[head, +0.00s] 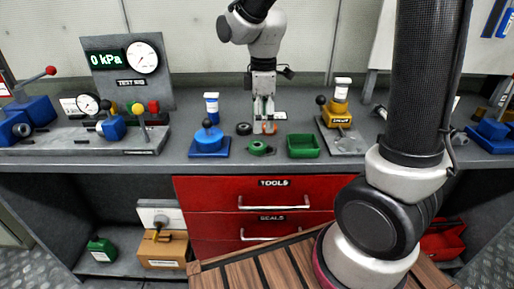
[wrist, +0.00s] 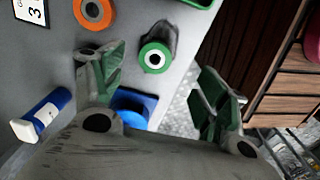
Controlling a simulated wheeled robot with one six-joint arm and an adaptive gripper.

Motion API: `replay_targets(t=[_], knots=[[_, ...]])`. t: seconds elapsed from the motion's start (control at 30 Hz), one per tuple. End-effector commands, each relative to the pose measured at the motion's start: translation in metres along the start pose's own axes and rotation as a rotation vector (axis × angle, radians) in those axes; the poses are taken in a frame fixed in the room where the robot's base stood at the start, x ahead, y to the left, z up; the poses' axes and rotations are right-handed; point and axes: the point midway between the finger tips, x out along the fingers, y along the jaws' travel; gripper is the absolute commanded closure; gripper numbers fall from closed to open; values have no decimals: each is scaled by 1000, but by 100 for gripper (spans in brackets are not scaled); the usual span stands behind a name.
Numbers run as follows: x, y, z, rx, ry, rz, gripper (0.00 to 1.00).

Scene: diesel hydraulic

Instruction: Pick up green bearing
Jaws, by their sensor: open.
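The green bearing (head: 260,149), a ring with a dark hole, lies flat on the grey bench in front of my arm, just left of the green tray (head: 303,147). In the wrist view the green bearing (wrist: 156,46) lies beyond the fingertips, between the lines of the two fingers, with a dark shadow beside it. My gripper (head: 264,112) points down over the back of the bench, behind the bearing. In the wrist view its green-padded fingers (wrist: 160,85) are spread wide with nothing between them. The gripper is apart from the bearing.
An orange ring (head: 268,129) and a black ring (head: 244,129) lie close behind the bearing. A blue device (head: 208,143) and a blue bottle (head: 211,107) stand to the left. A yellow device (head: 338,116) stands right of the tray. The bench's front edge is near the bearing.

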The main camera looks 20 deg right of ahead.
Motion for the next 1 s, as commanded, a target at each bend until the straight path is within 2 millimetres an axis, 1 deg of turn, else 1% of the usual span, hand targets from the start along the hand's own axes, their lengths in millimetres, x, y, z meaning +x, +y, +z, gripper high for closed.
replay_targets(t=[0.03, 0.1, 0.27, 0.53, 0.67, 0.87, 0.9, 0.97, 1.0], knots=[[6, 1, -4, -26, -5, -8, 26], [15, 2, -7, -44, -9, -13, 26], [34, 2, -7, -47, -9, -13, 26], [75, 6, -11, -44, -9, -13, 26], [84, 6, -11, -44, -7, -11, 26], [85, 6, -11, -43, -7, -10, 26], [85, 6, -11, -43, -7, -10, 30], [85, 6, -11, -43, -7, -10, 40], [85, 6, -11, -43, -7, -10, 48]])
